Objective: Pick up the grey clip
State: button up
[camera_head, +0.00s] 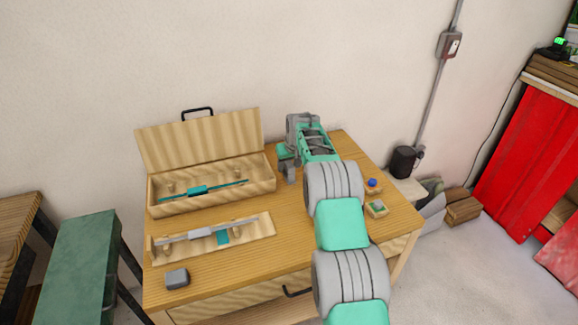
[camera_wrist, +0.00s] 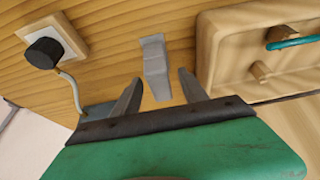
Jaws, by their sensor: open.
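The grey clip (camera_wrist: 153,62) lies on the wooden table in the wrist view, a light grey, narrow piece with a bent end. My gripper (camera_wrist: 160,78) is open, with its two dark grey fingers on either side of the clip's near end. I cannot tell whether either finger touches it. In the head view my gripper (camera_head: 288,172) is at the back of the table, right of the wooden case, and the clip is hidden there.
The open wooden case (camera_head: 160,205) holds a teal rod (camera_head: 198,190). In front are a wooden rack (camera_head: 262,228) with a grey-sleeved rod and a grey block (camera_head: 177,278). A black knob on a square base (camera_wrist: 44,53) stands left of the clip in the wrist view.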

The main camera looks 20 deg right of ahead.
jog(key=shift+x, duration=1.45)
jog(key=shift+c, duration=0.5)
grip_shut()
